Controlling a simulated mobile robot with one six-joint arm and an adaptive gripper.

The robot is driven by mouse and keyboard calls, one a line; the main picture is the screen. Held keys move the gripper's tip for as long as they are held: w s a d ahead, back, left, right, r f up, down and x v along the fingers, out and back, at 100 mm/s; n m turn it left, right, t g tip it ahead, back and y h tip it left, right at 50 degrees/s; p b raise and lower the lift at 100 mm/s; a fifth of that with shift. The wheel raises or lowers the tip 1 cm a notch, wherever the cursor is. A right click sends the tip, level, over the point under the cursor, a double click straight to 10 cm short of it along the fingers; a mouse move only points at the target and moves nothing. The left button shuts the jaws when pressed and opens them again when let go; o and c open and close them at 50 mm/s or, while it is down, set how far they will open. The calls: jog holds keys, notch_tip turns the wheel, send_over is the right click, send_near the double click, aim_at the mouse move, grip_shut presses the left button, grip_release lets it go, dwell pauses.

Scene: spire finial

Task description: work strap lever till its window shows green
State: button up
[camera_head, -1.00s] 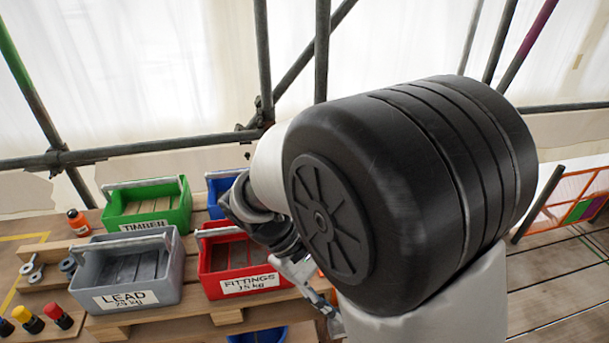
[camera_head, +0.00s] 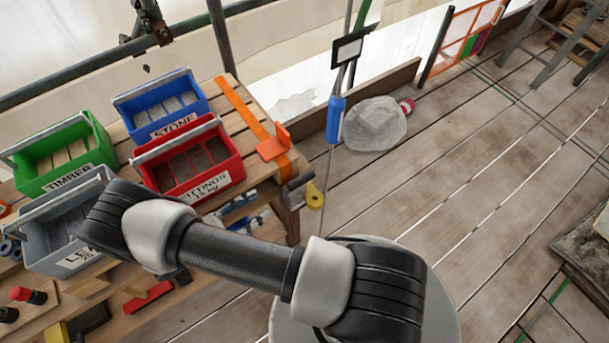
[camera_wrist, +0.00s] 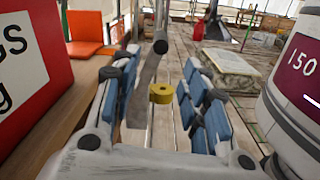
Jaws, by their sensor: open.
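The orange strap (camera_head: 243,108) runs over the right end of the wooden bench, with an orange block (camera_head: 273,147) on it; the orange block also shows in the wrist view (camera_wrist: 86,46). A dark grey lever bar (camera_head: 300,182) sticks out at the bench's edge, with a yellow piece (camera_head: 314,196) just below it. My gripper (camera_head: 243,213) is open and empty, left of the lever in the head view. In the wrist view the lever bar (camera_wrist: 146,82) and yellow piece (camera_wrist: 161,94) appear between my open blue-padded fingers (camera_wrist: 160,108). I cannot make out any window or green in it.
A red FITTINGS bin (camera_head: 192,160), blue STONE bin (camera_head: 163,105), green TIMBER bin (camera_head: 65,160) and grey bin (camera_head: 65,225) crowd the bench. The red bin stands close left in the wrist view (camera_wrist: 30,60). Open plank floor (camera_head: 450,190) lies right.

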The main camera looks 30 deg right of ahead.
aim_at(307, 177)
jog(key=d, duration=1.7)
jog(key=shift+w, duration=0.25)
jog(key=shift+c, duration=0.5)
grip_shut()
